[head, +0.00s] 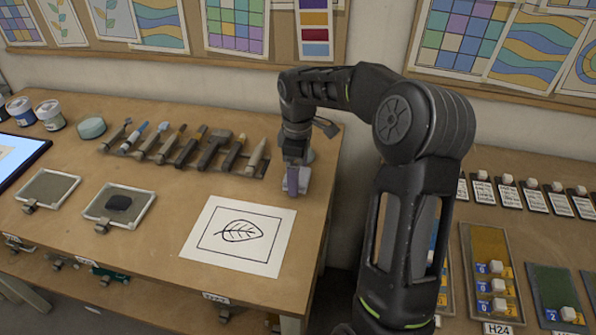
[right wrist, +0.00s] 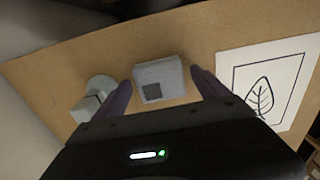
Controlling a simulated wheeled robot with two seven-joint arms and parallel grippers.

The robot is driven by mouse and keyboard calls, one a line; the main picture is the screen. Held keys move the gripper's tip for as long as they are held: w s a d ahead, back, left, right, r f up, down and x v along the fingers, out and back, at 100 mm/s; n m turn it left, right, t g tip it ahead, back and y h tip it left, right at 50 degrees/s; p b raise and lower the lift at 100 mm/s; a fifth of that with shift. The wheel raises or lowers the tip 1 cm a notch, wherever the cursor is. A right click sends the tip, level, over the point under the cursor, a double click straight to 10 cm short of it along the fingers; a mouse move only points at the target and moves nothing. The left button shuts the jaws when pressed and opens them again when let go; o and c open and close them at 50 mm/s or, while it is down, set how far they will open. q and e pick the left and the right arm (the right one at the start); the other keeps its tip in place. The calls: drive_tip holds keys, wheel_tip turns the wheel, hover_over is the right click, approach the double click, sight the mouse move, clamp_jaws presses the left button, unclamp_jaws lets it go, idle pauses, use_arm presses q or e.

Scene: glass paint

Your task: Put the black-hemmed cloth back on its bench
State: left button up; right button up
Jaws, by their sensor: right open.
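My right gripper (head: 295,182) points down over the right end of the wooden bench (head: 170,240). In the right wrist view its two purple fingers (right wrist: 161,78) are apart. A pale grey block-shaped thing (right wrist: 172,72) with a dark square patch shows between and just beyond the fingertips. I cannot tell whether it touches them. No black hem is clear on it, so I cannot tell whether it is the cloth. In the head view the gripper mostly hides this spot. My left gripper is not in view.
A leaf drawing (head: 239,236) lies left of the gripper, and it also shows in the right wrist view (right wrist: 265,88). Several tools (head: 187,146) lie in a row behind. A framed tray (head: 135,219) holds a dark lump (head: 118,202). A gap separates the bench from the right-hand table.

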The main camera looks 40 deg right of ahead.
drive_tip(key=shift+r, duration=0.55)
wheel_tip(320, 180, up, 11)
drive_tip(key=p, duration=0.1)
drive_tip(key=shift+r+p, duration=0.15)
drive_tip(key=shift+p, duration=0.15)
